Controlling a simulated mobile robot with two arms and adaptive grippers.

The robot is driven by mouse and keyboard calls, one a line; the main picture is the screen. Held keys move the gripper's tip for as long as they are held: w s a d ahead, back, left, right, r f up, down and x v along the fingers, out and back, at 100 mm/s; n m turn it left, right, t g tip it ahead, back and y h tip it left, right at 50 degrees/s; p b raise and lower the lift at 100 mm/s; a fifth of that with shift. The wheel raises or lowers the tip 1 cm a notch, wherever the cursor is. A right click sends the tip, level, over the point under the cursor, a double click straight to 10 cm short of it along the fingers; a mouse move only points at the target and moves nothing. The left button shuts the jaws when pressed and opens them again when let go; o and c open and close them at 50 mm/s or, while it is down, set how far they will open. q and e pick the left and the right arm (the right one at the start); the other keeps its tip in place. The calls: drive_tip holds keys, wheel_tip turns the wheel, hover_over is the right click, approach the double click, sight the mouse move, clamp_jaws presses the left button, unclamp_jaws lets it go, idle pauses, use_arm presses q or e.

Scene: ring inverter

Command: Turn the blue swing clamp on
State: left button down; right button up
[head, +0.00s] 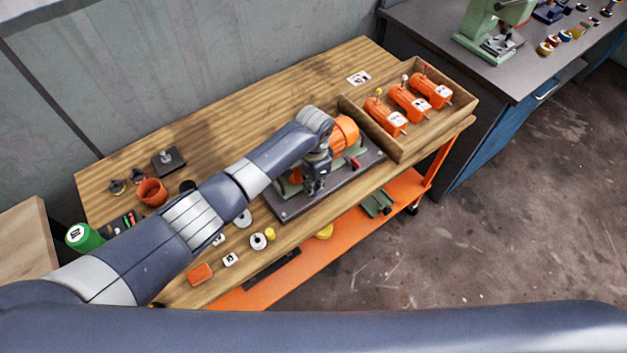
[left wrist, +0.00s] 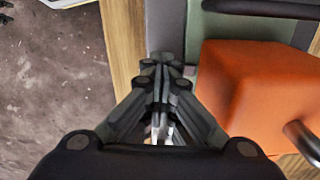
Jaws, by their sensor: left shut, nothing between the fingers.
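My left gripper (head: 314,186) is over the near side of a dark fixture plate (head: 290,208) on the wooden bench, its fingers pointing down. In the left wrist view its fingers (left wrist: 161,70) are shut together with nothing between them. An orange motor (head: 345,133) sits on the fixture, partly hidden by my left arm. A red-ended handle (head: 354,162) shows to the right of the gripper. In the left wrist view an orange block (left wrist: 250,95) is to the right of the fingers, apart from them. I cannot make out the blue swing clamp. My right gripper is not in view.
A wooden tray (head: 398,152) with orange motors stands right of the fixture. An orange cup (head: 152,191), a green roll (head: 82,236) and small parts lie on the left part of the bench (head: 250,115). A dark bar (left wrist: 262,8) crosses the wrist view's top right.

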use_arm(q)
drive_tip(key=shift+w+r+n, duration=0.1)
drive_tip(key=shift+n, duration=0.4)
drive_tip(key=c, duration=1.9)
unclamp_jaws()
drive_tip(key=shift+r, duration=0.1)
drive_tip(key=shift+c, duration=0.2)
